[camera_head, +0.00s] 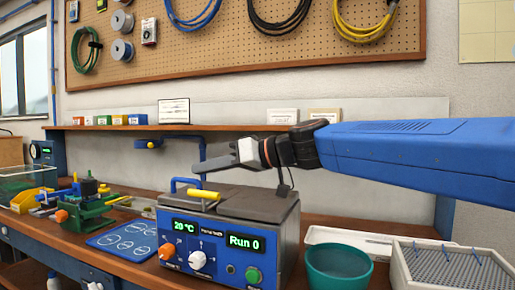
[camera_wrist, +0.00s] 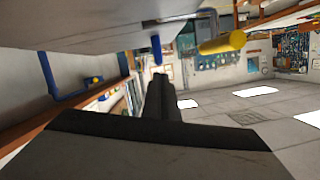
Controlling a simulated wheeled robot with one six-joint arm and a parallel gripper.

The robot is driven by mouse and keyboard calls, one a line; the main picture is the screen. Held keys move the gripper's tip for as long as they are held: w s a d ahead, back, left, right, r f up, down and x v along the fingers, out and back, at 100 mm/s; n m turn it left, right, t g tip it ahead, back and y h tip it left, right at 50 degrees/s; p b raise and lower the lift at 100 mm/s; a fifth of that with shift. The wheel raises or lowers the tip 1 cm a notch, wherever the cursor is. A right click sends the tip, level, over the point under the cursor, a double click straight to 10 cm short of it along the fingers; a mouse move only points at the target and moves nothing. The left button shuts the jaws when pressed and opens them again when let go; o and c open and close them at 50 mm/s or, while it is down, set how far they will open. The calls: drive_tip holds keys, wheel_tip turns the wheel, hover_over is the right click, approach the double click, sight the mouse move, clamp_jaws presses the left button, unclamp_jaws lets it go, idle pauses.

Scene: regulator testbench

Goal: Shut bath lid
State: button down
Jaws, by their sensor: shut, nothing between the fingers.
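The bath (camera_head: 212,245) is a blue-fronted grey box on the bench, with displays reading "20 °C" and "Run 0". Its dark grey lid (camera_head: 250,202) looks about level on top; I cannot tell whether any gap remains. A yellow bar (camera_head: 204,195) and a blue bracket (camera_head: 184,182) show at its left. My gripper (camera_head: 198,168) is shut and empty, pointing left just above the bath top near the blue bracket. In the wrist view, the shut dark fingers (camera_wrist: 162,98) point toward a yellow cylinder (camera_wrist: 222,43) and a blue post (camera_wrist: 156,49) beside a grey surface. Contact is unclear.
A teal bowl (camera_head: 338,272) and a grey perforated rack (camera_head: 452,268) stand right of the bath. A blue mat (camera_head: 125,240) and a green fixture (camera_head: 85,218) lie left. A shelf (camera_head: 230,127) runs along the wall behind my gripper.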

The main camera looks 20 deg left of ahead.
drive_tip(key=r+v, duration=0.2)
drive_tip(key=v, duration=1.9)
drive_tip(key=shift+a+r, duration=0.35)
drive_tip(key=shift+a, duration=0.05)
